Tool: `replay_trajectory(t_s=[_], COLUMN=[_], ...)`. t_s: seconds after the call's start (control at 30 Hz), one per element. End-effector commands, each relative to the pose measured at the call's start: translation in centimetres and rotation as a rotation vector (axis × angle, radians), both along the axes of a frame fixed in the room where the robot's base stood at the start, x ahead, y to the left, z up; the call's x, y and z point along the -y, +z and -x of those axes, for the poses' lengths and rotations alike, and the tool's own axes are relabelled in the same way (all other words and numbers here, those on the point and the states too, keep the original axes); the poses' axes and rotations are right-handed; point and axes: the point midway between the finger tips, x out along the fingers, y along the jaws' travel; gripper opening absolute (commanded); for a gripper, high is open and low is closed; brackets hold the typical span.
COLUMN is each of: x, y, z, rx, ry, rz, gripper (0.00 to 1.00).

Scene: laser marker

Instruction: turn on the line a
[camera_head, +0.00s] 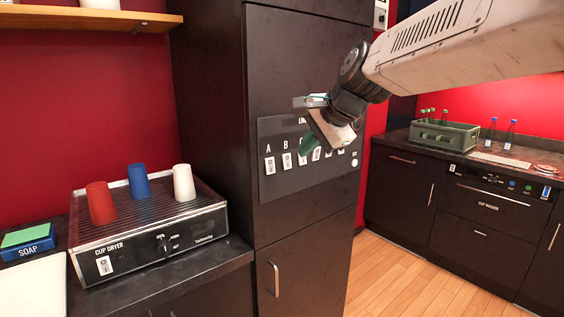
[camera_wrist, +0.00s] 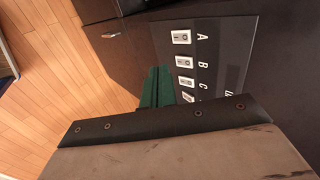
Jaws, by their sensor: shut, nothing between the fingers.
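A dark switch panel (camera_head: 268,132) is on the front of the tall dark cabinet, with a row of white switches under letters. The line A switch (camera_head: 270,166) is the leftmost one, under the letter A. In the wrist view the A switch (camera_wrist: 181,37) is at the top of the column, with the B switch (camera_wrist: 184,61) and C switch (camera_wrist: 186,82) below it. My gripper (camera_head: 308,146) has green fingers, shut and empty, in front of the panel, right of the A and B switches in the head view. It covers some of the right-hand switches. The fingers (camera_wrist: 157,87) also show in the wrist view, apart from A.
A cup dryer (camera_head: 150,262) with red, blue and white cups stands on the left counter. A green bottle crate (camera_head: 443,137) and blue-capped bottles stand on the right counter. A cabinet handle (camera_head: 274,279) sticks out below the panel. The wooden floor (camera_head: 400,285) is clear.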

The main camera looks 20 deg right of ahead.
Motion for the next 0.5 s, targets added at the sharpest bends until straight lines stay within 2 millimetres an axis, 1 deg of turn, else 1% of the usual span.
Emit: replay_trajectory(t_s=[0.17,0.5], x=[-0.2,-1.9], y=[-1.4,-6.8], z=[-1.1,-5.7], rx=[-0.004,-0.005], ry=[-0.002,0.001], rz=[-0.001,-0.001], gripper=[0.0,0.0])
